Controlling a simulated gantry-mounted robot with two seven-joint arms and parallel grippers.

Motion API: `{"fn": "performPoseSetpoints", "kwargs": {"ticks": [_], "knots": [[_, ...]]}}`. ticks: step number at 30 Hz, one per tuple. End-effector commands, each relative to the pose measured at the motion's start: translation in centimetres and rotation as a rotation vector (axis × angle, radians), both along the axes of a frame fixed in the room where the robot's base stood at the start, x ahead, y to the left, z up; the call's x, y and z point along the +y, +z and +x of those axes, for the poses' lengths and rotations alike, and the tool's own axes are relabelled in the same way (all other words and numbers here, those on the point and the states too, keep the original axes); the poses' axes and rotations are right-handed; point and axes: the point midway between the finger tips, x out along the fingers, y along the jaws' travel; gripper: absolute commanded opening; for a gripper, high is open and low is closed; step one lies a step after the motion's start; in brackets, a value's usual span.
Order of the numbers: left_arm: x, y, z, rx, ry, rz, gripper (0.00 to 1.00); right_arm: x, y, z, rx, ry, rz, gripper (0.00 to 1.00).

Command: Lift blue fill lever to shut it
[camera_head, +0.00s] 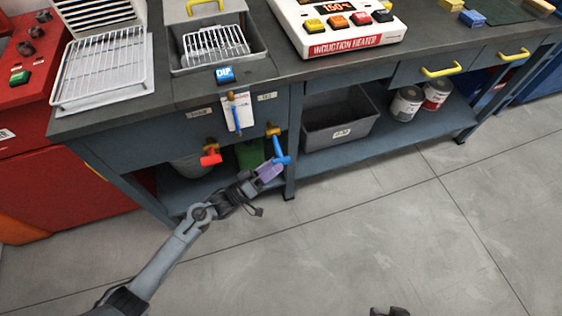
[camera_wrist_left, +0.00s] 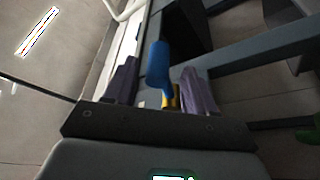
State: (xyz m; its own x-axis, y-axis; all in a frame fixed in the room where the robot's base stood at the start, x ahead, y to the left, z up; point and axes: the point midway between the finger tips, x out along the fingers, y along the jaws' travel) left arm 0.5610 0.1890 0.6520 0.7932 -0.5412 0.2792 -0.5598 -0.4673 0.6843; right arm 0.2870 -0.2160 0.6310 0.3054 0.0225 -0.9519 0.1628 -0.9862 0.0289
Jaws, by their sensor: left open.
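The blue fill lever (camera_head: 279,148) sits on a brass valve at the front of the bench, and its handle points down and outward. My left gripper (camera_head: 270,171) is at the lever's lower end. In the left wrist view the blue lever (camera_wrist_left: 158,65) shows between the two purple fingers of my open left gripper (camera_wrist_left: 160,85). There is a gap on each side of the lever, and contact cannot be made out. A dark shape at the bottom edge of the head view looks like the tip of my right gripper (camera_head: 390,311), mostly cut off.
A red lever (camera_head: 210,158) on a similar valve is left of the blue one. A green container (camera_head: 250,154) and a grey bin (camera_head: 340,124) stand below the bench top. The floor in front is clear.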

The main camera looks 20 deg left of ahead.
Motion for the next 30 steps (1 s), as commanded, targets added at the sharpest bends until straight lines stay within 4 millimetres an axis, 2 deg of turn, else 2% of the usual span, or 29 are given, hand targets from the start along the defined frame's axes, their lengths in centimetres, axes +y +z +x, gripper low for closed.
{"fn": "performPoseSetpoints", "kwargs": {"ticks": [3,9,20,30], "knots": [[-1.0,0.3,1.3,-0.002,-0.001,-0.001,0.55,-0.1,-0.7,0.0,0.000,0.001,-0.002,0.43],[-1.8,0.8,2.5,-0.001,-0.001,0.000,0.55,-0.2,-1.2,0.0,0.000,0.006,-0.009,0.43],[-2.0,1.0,2.8,0.001,0.000,0.001,0.55,-0.2,-1.2,0.0,0.000,0.006,-0.008,0.43],[-1.9,1.0,2.8,0.000,-0.001,0.001,0.05,0.0,-1.1,0.0,0.000,0.001,-0.001,0.43]]}}
